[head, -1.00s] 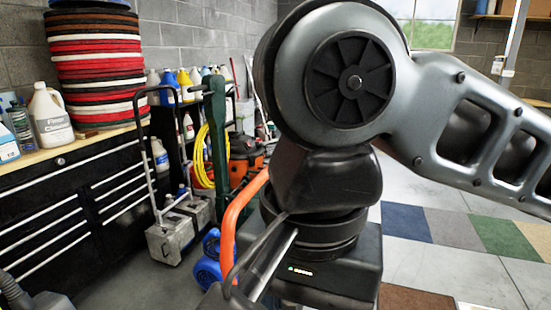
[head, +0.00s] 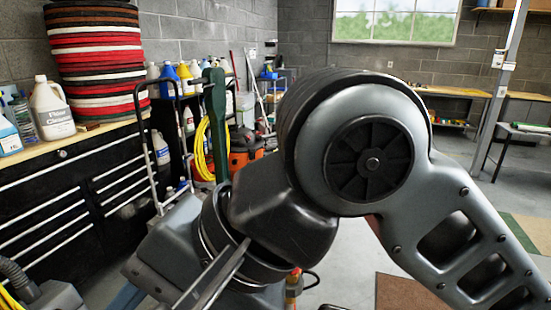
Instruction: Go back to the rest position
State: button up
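My arm fills the middle and right of the head view, with its large round joint right of centre. One link slopes down to the lower right and another bends down to the lower left. My gripper is not in the picture, so its fingers and anything in them cannot be seen. A tall stack of red, black and white buffer pads (head: 95,60) stands at the upper left on the wooden worktop (head: 90,137). My arm is apart from the stack in the picture.
A white cleaner jug (head: 52,110) stands beside the pads, above a black drawer cabinet (head: 60,200). A hand cart (head: 152,165), a yellow hose (head: 200,150) and an orange vacuum (head: 243,150) stand behind my arm. A brown mat (head: 405,293) lies on the floor at the lower right.

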jog(key=w+a+r+m+t+y, duration=0.25)
jog(key=w+t+y, duration=0.25)
jog(key=t+y, duration=0.3)
jog(key=s+d+f+m+t+h, duration=0.2)
jog(key=d+f+m+t+h, duration=0.55)
jog(key=d+f, duration=0.65)
jog(key=s+d+f+n+h, duration=0.4)
jog(key=s+d+f+h, duration=0.3)
jog(key=s+d, duration=0.45)
jog(key=s+d+n+h, duration=0.1)
jog(key=s+d+n, duration=0.6)
jog(key=s, duration=0.5)
jog(key=shift+s+d+r+n+h, duration=0.3)
jog(key=shift+d+h, duration=0.05)
jog(key=shift+d, duration=0.2)
jog(key=shift+o, duration=0.3)
